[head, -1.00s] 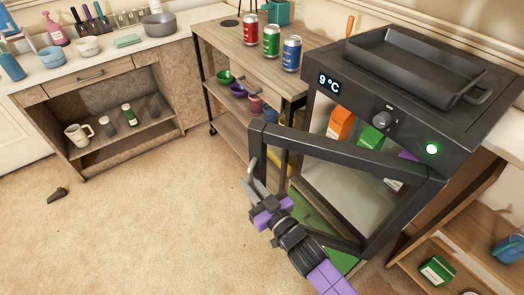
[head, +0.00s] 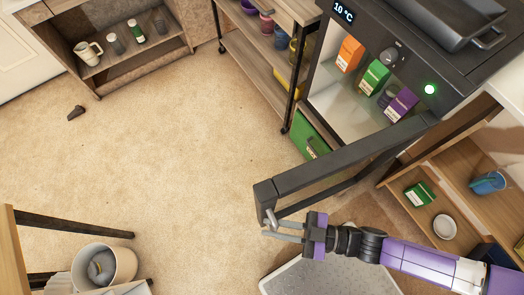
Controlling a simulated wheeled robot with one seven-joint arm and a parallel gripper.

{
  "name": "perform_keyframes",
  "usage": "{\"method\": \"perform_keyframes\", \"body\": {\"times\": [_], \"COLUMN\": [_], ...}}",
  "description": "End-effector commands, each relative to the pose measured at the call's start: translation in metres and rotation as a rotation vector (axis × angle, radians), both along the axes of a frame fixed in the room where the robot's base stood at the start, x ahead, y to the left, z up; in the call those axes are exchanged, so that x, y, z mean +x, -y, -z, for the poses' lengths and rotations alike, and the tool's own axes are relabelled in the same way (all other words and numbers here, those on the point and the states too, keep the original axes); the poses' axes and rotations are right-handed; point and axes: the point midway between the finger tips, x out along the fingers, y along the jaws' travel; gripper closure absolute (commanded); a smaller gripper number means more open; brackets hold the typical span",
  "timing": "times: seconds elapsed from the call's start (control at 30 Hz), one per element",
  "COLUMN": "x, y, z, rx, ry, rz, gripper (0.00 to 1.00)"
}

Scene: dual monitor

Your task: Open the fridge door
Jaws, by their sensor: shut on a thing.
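The fridge (head: 340,116) is a dark box at the upper right with a display that reads 10 °C. Its door (head: 340,160) stands wide open, hinged at the right side and swung out toward the lower left. Inside the fridge are an orange carton (head: 350,54), a green carton (head: 374,77) and a purple carton (head: 401,104). My gripper (head: 285,232) is at the free end of the door and is shut on the door's handle (head: 270,217). Part of the handle is hidden by the fingers.
A wooden shelf (head: 455,152) with a green box (head: 419,195), a blue cup (head: 487,182) and a white bowl (head: 444,227) stands at the right. A bin (head: 117,265) is at the lower left beside a table.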

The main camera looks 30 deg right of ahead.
Motion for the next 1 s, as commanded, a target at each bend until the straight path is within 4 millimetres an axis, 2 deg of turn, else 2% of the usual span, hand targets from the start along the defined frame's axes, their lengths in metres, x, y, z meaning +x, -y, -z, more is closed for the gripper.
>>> {"method": "perform_keyframes", "body": {"times": [0.1,0.3,0.5,0.87,0.9,1.0], "x": [-0.027,-0.054,-0.064,-0.065,-0.065,-0.065], "y": [0.002,0.004,0.005,0.005,0.005,0.005], "z": [0.000,0.000,0.000,0.000,0.000,0.000], "rx": [-0.002,-0.001,0.001,0.000,0.000,0.000], "ry": [-0.001,-0.001,0.001,0.000,0.000,0.000], "rz": [-0.060,-0.124,-0.148,-0.150,-0.150,-0.150], "gripper": [1.00,1.00,1.00,1.00,0.80,0.77]}}
